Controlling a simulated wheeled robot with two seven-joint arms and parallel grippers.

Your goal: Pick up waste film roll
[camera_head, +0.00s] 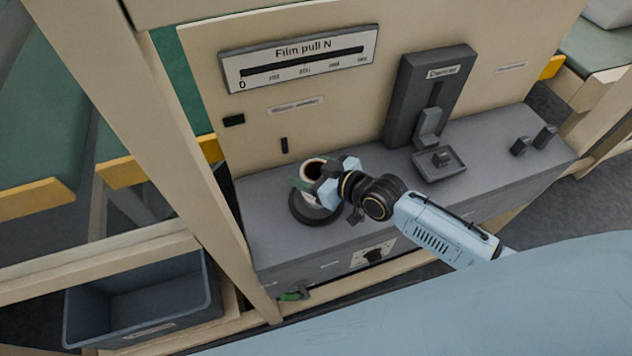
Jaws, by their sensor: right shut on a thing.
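A small roll (312,168) with a pale rim and a dark, hollow centre stands upright over a round black base (313,214) on the grey bench top. My right gripper (326,182) reaches in from the right and is shut on the roll, with its fingers around the upper side. The fingers and wrist hide part of the roll. I cannot tell whether the roll touches the base. My left gripper is not in view.
A beige panel with a "Film pull N" scale (300,60) rises behind the bench (275,240). A dark upright device (428,95) with a small tray (440,165) stands right of the roll. Two dark blocks (533,140) sit farther right. An empty grey bin (145,300) is at lower left.

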